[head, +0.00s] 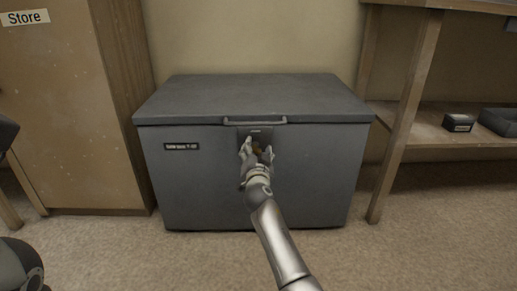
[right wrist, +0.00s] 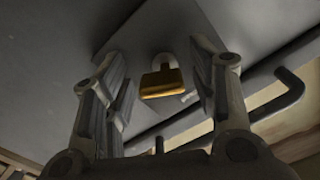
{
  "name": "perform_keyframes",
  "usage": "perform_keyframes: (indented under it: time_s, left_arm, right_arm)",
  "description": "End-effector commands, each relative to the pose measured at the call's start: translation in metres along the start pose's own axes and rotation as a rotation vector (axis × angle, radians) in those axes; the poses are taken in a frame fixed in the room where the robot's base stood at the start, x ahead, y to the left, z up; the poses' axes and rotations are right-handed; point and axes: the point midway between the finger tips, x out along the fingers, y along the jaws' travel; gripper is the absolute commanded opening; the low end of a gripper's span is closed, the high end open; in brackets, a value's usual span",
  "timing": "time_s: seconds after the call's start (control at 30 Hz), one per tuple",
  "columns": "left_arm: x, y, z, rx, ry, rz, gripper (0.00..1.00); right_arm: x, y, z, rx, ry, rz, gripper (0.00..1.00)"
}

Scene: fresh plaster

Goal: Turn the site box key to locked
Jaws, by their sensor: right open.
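The site box (head: 200,165) is a dark grey chest with its lid down, standing on the floor against the wall. A dark lock plate (head: 255,132) sits on its front below the lid handle (head: 255,120). My right gripper (head: 256,148) is in front of the plate. In the right wrist view the brass-coloured key (right wrist: 162,82) stands out from the plate (right wrist: 150,40) between the two open fingers, with a gap on each side. In the head view the gripper partly covers the key. My left gripper does not show.
A wooden cabinet (head: 50,110) marked Store stands left of the box. At the right a wooden bench (head: 405,115) has a low shelf with a small dark box (head: 458,122) and a grey tray (head: 497,122). The carpet in front is clear.

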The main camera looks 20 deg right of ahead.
Motion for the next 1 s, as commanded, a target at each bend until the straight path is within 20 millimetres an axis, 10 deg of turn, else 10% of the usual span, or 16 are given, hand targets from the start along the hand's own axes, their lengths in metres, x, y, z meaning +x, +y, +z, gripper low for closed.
perform_keyframes:
  time_s: [0.23,0.57,1.0]
  left_arm:
    - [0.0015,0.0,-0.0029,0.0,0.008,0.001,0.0]
    - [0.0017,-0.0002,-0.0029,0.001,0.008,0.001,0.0]
    - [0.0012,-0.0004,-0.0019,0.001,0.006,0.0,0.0]
  right_arm:
    - [0.0,-0.0005,-0.0001,0.0,0.0,-0.001,0.51]
    - [0.0,-0.0003,-0.0002,0.0,0.0,-0.001,0.09]
    - [-0.0001,-0.0003,-0.0006,-0.1,0.001,-0.001,0.08]
